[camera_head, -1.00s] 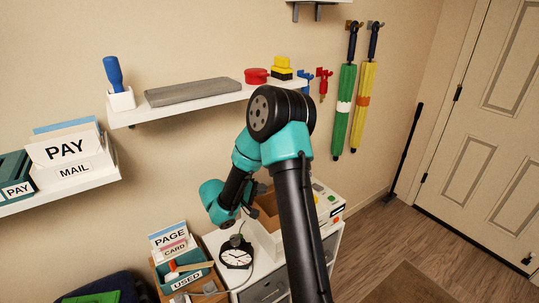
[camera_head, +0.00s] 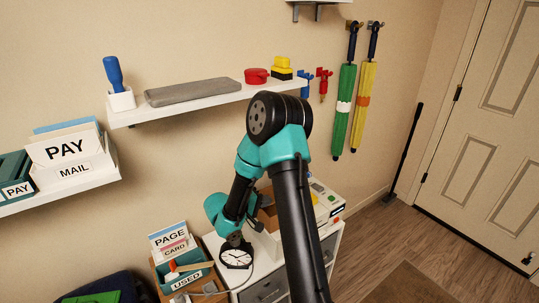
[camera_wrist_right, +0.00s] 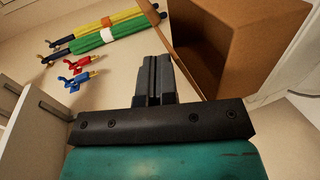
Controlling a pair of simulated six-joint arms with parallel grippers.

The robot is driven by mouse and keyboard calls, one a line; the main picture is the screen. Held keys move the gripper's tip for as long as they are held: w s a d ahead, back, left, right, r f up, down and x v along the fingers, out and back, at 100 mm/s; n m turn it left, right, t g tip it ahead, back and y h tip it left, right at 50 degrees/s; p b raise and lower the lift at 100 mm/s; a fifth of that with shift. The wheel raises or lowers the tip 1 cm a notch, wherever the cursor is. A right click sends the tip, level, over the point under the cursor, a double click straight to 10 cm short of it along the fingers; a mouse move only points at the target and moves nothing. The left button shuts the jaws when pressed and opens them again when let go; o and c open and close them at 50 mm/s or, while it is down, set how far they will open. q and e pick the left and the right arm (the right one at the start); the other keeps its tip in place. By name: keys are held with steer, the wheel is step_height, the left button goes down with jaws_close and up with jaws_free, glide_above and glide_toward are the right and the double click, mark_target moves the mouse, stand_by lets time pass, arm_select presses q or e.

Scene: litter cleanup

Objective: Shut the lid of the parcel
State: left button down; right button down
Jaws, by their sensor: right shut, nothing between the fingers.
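The parcel, a brown cardboard box (camera_head: 267,212), stands on the white cabinet, mostly hidden behind my right arm in the head view. The wrist view shows its brown cardboard (camera_wrist_right: 235,45) close up, with a thin panel edge slanting down its left side. The parcel looks open, but I cannot tell the lid's exact angle. My right gripper (camera_wrist_right: 157,62) is shut and empty, with its fingertips just left of that panel in the wrist view; I cannot tell whether they touch it. In the head view this gripper (camera_head: 236,241) is above the clock, left of the parcel. My left gripper is out of view.
A round clock (camera_head: 236,256) lies on the cabinet (camera_head: 260,276) below the gripper. A teal USED tray (camera_head: 187,278) stands to its left. A white device (camera_head: 328,204) sits right of the parcel. A wall shelf (camera_head: 190,104) and hanging umbrellas (camera_head: 345,110) are above.

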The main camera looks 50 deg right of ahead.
steer(key=shift+s+f, duration=0.15)
steer(key=shift+f, duration=0.15)
steer(key=shift+s+a+f, duration=0.1)
steer(key=shift+s+f, duration=0.15)
steer(key=shift+f, duration=0.4)
steer(key=shift+s+a+f, duration=0.1)
steer(key=shift+s+f, duration=0.1)
steer(key=shift+f, duration=0.4)
steer(key=shift+s+f, duration=0.15)
steer(key=shift+f, duration=0.85)
step_height(320, 180, up, 9)
stand_by(0.6)
